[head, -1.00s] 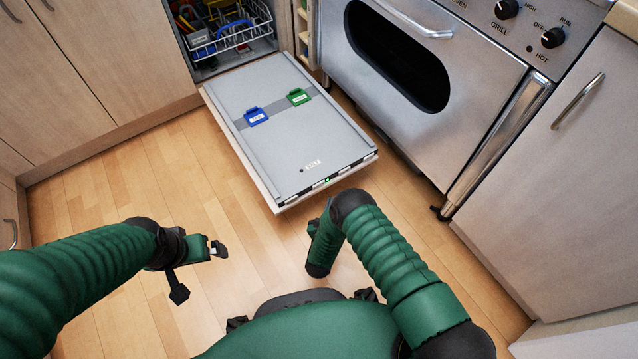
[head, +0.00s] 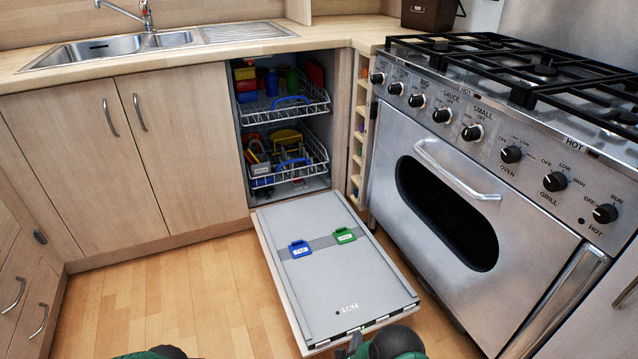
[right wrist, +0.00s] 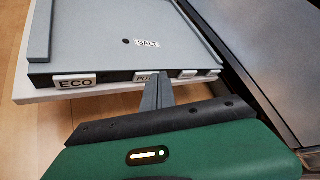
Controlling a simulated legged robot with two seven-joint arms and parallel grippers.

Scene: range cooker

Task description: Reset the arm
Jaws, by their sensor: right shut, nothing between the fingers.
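My right gripper (right wrist: 158,95) shows in the right wrist view with its fingers together and nothing between them. It is in front of the front edge of the open dishwasher door (right wrist: 105,50), over the button labels; I cannot tell whether it touches. In the head view only a small part of the right gripper (head: 354,343) shows beside my dark arm joint at the bottom. The dishwasher door (head: 345,285) lies folded down, with a blue tab and a green tab on it. Only a sliver of my left arm shows at the bottom edge; its gripper is out of view.
The dishwasher's upper rack (head: 285,107) and lower rack (head: 290,165) hold coloured items. The range cooker (head: 480,180) stands close to the door's right. Cupboards (head: 150,150) and a sink (head: 100,48) are on the left. The wooden floor (head: 170,290) left of the door is clear.

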